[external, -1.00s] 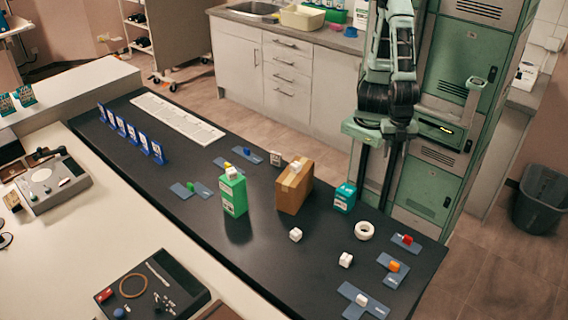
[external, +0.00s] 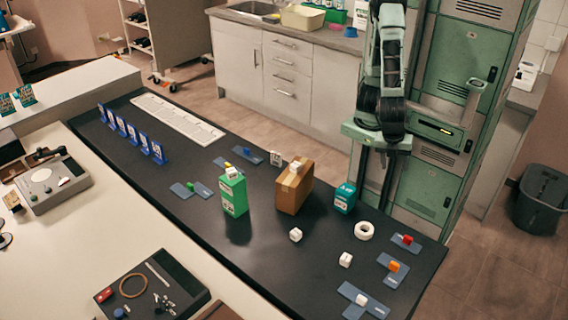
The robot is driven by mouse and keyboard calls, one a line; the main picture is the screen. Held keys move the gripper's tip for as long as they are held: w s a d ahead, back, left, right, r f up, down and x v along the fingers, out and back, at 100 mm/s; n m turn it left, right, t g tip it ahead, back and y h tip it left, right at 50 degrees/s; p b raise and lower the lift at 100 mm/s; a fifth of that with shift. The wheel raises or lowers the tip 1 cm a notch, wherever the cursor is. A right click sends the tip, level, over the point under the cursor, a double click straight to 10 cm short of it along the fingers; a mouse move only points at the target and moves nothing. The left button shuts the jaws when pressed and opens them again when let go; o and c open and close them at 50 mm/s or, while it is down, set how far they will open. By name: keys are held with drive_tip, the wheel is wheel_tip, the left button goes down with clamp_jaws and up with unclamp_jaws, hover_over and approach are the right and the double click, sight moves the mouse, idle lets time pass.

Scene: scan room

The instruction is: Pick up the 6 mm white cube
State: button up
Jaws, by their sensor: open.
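Several small white cubes are in view, and I cannot tell their sizes or which is the 6 mm one. One white cube (external: 295,234) lies on the dark bench top in front of the cardboard box. Another white cube (external: 346,260) lies further right, and a white cube (external: 361,300) sits on a blue-grey card at the front edge. White pieces also sit on the green box (external: 234,194) and the cardboard box (external: 294,187). My gripper (external: 393,146) is beyond the bench's far edge, apart from all cubes. It is open; its fingers are hard to make out.
The dark bench (external: 270,258) has clear room at its front middle. A teal box (external: 345,197) and a white tape roll (external: 364,231) stand near the far edge. Cards bear a red block (external: 407,240) and an orange block (external: 394,266). A white strip (external: 178,119) lies at left.

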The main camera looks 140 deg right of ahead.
drive_tip(key=w+f+m+g+y+b, duration=0.1)
drive_tip(key=w+f+m+g+y, duration=0.35)
drive_tip(key=w+m, duration=0.75)
drive_tip(key=m+t+y+b, duration=0.2)
drive_tip(key=m+t+y, duration=0.3)
drive_tip(key=m+y, duration=0.25)
approach(344, 256)
drive_tip(key=shift+s+d+r, duration=0.15)
drive_tip(key=shift+d+r, duration=0.25)
drive_tip(key=shift+f+m, duration=0.15)
drive_tip(key=shift+m, duration=0.2)
drive_tip(key=p+x, duration=0.2)
drive_tip(key=x, duration=0.9)
drive_tip(key=shift+a+f, duration=0.25)
drive_tip(key=shift+a, duration=0.05)
drive_tip(key=c, duration=1)
